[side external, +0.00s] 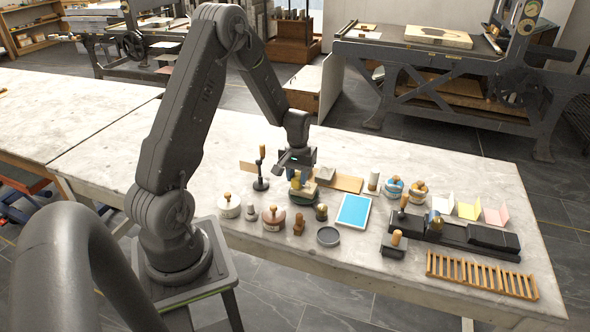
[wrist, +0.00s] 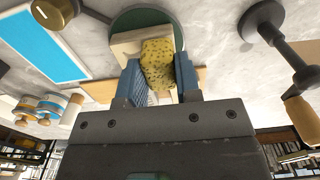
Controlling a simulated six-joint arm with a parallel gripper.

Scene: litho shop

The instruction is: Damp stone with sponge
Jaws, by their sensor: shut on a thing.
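My gripper (side external: 297,170) is shut on the yellow speckled sponge (wrist: 158,62), which sits between the blue-grey fingers in the wrist view. The sponge shows as a small yellow patch under the gripper in the side view (side external: 297,183). I cannot tell whether the sponge touches the stone or dish.
A wooden board (side external: 347,183) lies beside the stone. A blue-faced panel (side external: 354,210) is to its right. A wooden rack (side external: 480,274) lies at the right front.

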